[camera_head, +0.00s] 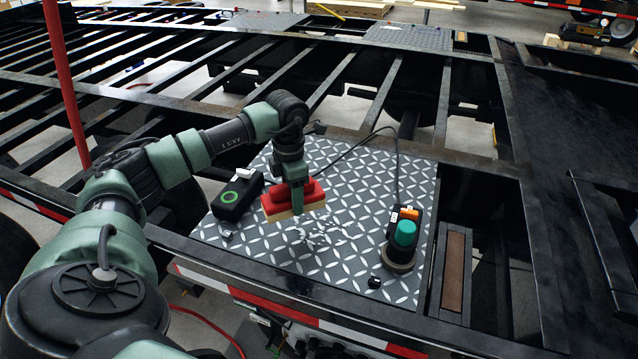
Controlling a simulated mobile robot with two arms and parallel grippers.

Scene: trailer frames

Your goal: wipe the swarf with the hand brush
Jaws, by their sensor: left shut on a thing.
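The hand brush (296,196) has a red back and a pale bristle block. My left gripper (293,192) points down and is shut on the brush, holding it over the middle of the patterned metal plate. The swarf (325,232) is a scatter of small bright curls on the plate, just right of and below the brush in the picture. I cannot tell whether the bristles touch the plate. My right gripper is not in view.
A black box with a green ring (237,197) lies left of the brush. A dark device with a teal cap and orange switch (404,236) stands at the right, with a cable. Small dark pieces (374,283) lie near the front. Open frame gaps surround the plate (270,255).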

